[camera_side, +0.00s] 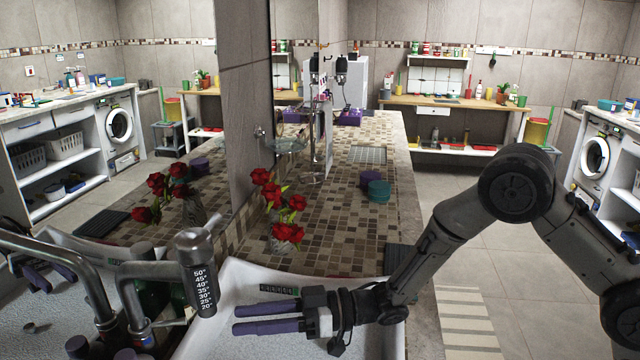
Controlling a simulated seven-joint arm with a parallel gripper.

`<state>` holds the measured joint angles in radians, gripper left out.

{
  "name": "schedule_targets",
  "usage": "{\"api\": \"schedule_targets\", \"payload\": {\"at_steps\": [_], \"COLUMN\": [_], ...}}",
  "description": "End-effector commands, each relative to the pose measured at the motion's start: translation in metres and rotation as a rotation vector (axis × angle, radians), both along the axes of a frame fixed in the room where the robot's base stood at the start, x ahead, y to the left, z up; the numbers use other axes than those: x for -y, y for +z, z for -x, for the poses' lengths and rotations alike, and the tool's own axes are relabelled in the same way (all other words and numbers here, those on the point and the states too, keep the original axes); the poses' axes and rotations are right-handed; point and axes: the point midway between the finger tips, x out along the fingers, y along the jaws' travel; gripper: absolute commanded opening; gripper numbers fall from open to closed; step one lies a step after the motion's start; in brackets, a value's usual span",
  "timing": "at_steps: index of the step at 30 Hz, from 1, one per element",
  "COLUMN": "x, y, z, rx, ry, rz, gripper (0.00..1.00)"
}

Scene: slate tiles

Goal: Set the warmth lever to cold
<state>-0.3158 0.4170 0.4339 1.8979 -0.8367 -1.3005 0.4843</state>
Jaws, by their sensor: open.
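The warmth lever (198,272) is a grey, hanging handle with a dark scale marked from 50° at the top to 20° at the bottom. It is joined to a grey metal tap (130,285) at the left of the white basin (235,275). I cannot tell its exact setting. My gripper (235,319) has two purple fingers pointing left, slightly apart with nothing visible between them.
Red roses in a glass vase (283,240) stand behind the basin on the tiled counter (350,215). A mirror at left reflects the room.

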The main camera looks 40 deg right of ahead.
Motion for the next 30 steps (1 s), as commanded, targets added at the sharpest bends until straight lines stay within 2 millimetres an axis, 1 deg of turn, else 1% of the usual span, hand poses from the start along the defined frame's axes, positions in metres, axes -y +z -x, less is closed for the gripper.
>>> {"api": "schedule_targets", "payload": {"at_steps": [1, 4, 6, 9, 17, 25, 30], "x": [0.01, 0.025, 0.026, 0.033, 0.045, 0.065, 0.082], "y": [0.0, 0.002, 0.017, 0.034, 0.079, 0.124, 0.149], "z": [0.003, 0.011, 0.007, 0.004, 0.002, 0.0, -0.002], "rx": [-0.002, 0.002, 0.033, 0.065, 0.145, 0.214, 0.247], "ry": [-0.004, -0.003, -0.012, -0.025, -0.061, -0.133, -0.207], "rz": [0.002, -0.001, -0.008, -0.017, -0.038, -0.036, -0.01], "gripper": [0.44, 0.44, 0.44, 0.44, 0.44, 0.44, 0.44]}}
